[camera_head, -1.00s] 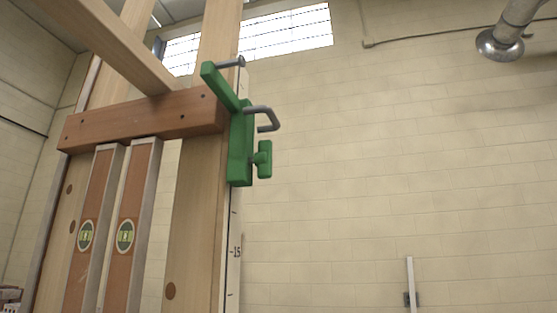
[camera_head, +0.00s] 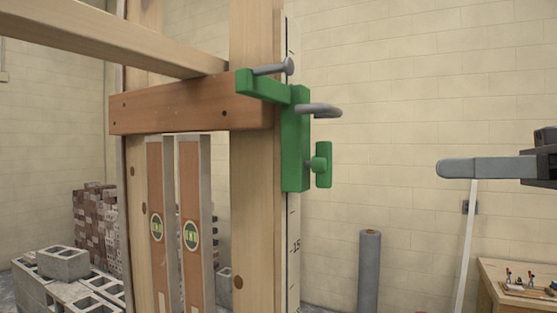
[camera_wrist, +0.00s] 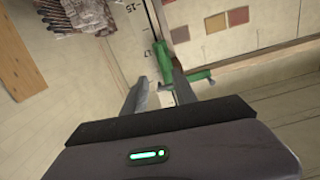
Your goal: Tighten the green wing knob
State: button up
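The green wing knob (camera_head: 323,165) sticks out on a short stem from the right side of a green bracket (camera_head: 294,140) fixed on the upright post. Its wing stands roughly upright. My gripper (camera_head: 445,168) is at the right of the head view, pointing left, apart from the knob with a clear gap between. In the wrist view my gripper (camera_wrist: 158,88) has its two grey fingers spread with nothing held. Green bracket parts (camera_wrist: 163,62) show beyond the fingers; I cannot tell for sure which green part there is the knob.
A grey hook (camera_head: 318,110) juts right just above the knob. A bolt (camera_head: 275,69) lies across the bracket's top arm. Two spirit levels (camera_head: 191,260) hang under the brown crosspiece (camera_head: 190,108). A workbench (camera_head: 500,268) and a grey roll (camera_head: 369,270) stand lower right.

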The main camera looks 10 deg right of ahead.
notch_tip(320, 180, up, 2)
jog(key=s+d, duration=0.1)
jog(key=n+p, duration=0.1)
jog(key=p, duration=0.6)
send_near(332, 151)
jog(key=shift+y, duration=0.3)
jog(key=x, duration=0.9)
jog(key=shift+w+a+f, duration=0.15)
jog(key=shift+w+a, duration=0.05)
grip_shut()
